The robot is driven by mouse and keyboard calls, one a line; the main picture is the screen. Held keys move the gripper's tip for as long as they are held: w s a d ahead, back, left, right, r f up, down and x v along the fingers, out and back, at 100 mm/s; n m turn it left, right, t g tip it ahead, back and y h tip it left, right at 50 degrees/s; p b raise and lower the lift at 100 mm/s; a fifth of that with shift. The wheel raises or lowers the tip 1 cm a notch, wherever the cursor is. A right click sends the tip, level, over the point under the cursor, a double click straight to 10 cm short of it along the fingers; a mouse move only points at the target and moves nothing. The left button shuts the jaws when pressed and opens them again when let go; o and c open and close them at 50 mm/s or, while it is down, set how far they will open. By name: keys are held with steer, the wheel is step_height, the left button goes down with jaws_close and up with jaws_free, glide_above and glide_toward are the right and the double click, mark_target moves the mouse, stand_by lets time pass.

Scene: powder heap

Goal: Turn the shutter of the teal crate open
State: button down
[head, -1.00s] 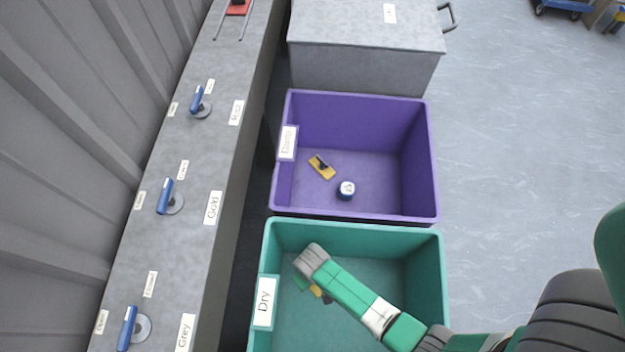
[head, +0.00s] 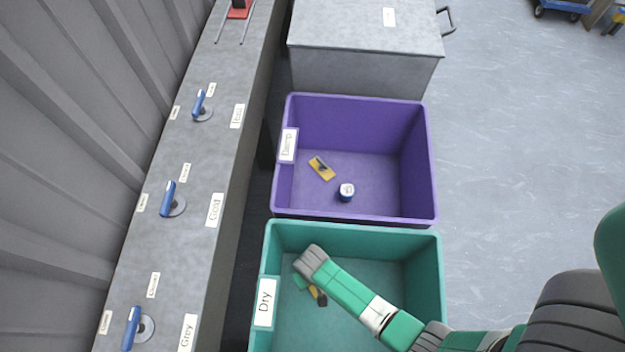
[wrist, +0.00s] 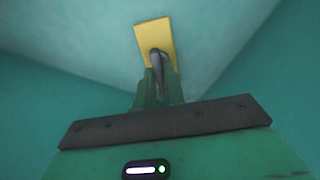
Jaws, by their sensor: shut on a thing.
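The teal crate (head: 433,260), labelled "Dry", stands at the lower middle of the head view. Inside it is a yellow plate (head: 314,291) with a dark handle, partly hidden by my arm. My gripper (head: 304,284) reaches down into this crate, beside the plate. In the wrist view, the yellow plate (wrist: 152,35) lies just ahead, and my green fingers (wrist: 158,88) are shut on its dark grey handle (wrist: 157,62). I cannot tell from these views whether the shutter stands open or closed.
A grey ledge with blue levers (head: 168,198) runs along the left. A grey box (head: 365,50) stands at the back.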

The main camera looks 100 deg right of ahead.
steer(key=m+p, duration=0.2)
steer(key=m, duration=0.1)
steer(key=shift+r+m, duration=0.15)
steer(key=shift+m, duration=0.15)
steer(key=m+p, duration=0.2)
steer(key=m, duration=0.2)
steer(key=shift+m, duration=0.3)
steer(key=m+p, duration=0.1)
steer(key=m, duration=0.3)
steer(key=shift+p, duration=0.3)
steer(key=shift+m+p, duration=0.4)
steer(key=shift+m, duration=1.7)
steer(key=c, duration=1.5)
jaws_free()
step_height(320, 180, up, 8)
steer(key=p, duration=0.5)
steer(key=shift+f, duration=0.25)
